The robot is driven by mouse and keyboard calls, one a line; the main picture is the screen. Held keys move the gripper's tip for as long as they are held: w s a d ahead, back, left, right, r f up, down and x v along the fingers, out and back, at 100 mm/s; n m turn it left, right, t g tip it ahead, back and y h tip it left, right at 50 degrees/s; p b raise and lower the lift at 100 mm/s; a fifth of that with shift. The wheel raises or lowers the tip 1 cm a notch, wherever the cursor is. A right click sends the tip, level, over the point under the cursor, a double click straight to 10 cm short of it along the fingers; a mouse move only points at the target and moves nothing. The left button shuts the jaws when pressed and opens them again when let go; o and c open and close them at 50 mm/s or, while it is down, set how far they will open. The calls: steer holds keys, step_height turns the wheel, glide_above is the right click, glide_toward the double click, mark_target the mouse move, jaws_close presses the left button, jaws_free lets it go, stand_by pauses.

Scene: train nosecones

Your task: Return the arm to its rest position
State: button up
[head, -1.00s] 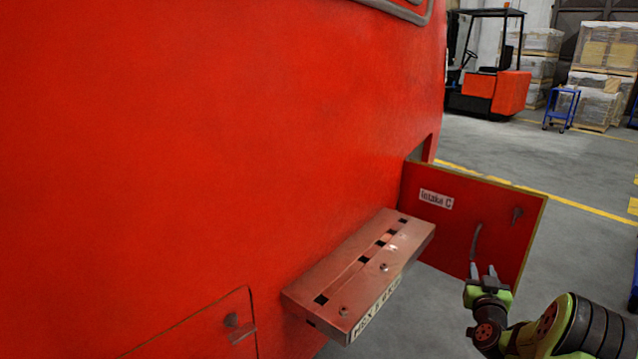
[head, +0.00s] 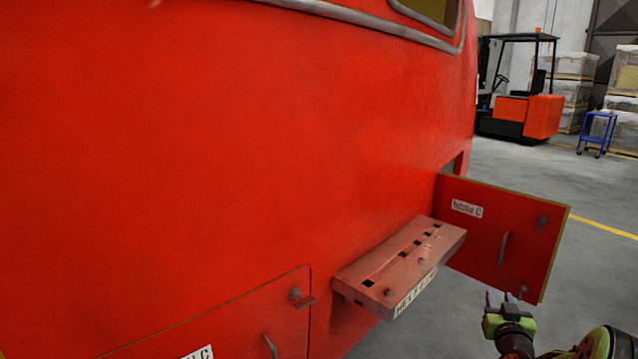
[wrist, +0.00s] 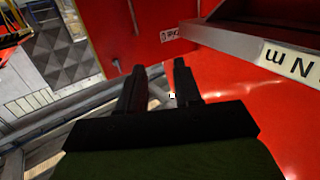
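My gripper (head: 505,299) is at the lower right in the head view, in front of the open red hatch door (head: 478,228) and apart from it. In the wrist view my gripper (wrist: 159,82) shows two dark fingers with a gap between them and nothing held. The door has a label, a grey handle and a latch. It also shows in the wrist view (wrist: 115,30), beyond the fingers.
A red slotted step (head: 400,262) juts from the red train nose (head: 200,150), left of my gripper. A closed hatch (head: 235,325) is at lower left. A forklift (head: 520,95) and a blue cart (head: 597,135) stand far back. Grey floor is open at right.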

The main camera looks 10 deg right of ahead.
steer(key=s+a+r+n+g+y, duration=0.1)
steer(key=a+r+n+g+y, duration=0.2)
steer(key=a, duration=0.8)
steer(key=s+a+r+n+y, duration=0.25)
steer(key=a+r+y, duration=0.2)
steer(key=a, duration=0.75)
steer(key=s+a+m+g, duration=0.1)
steer(key=s+a+g, duration=0.35)
steer(key=s, duration=0.95)
steer(key=s+a+g, duration=0.2)
steer(key=s+a, duration=0.5)
steer(key=s, duration=0.7)
step_height(320, 180, up, 16)
steer(key=s+p, duration=0.1)
steer(key=p, duration=1.5)
steer(key=shift+d+g, duration=0.2)
steer(key=shift+g, duration=0.15)
steer(key=shift+s, duration=0.1)
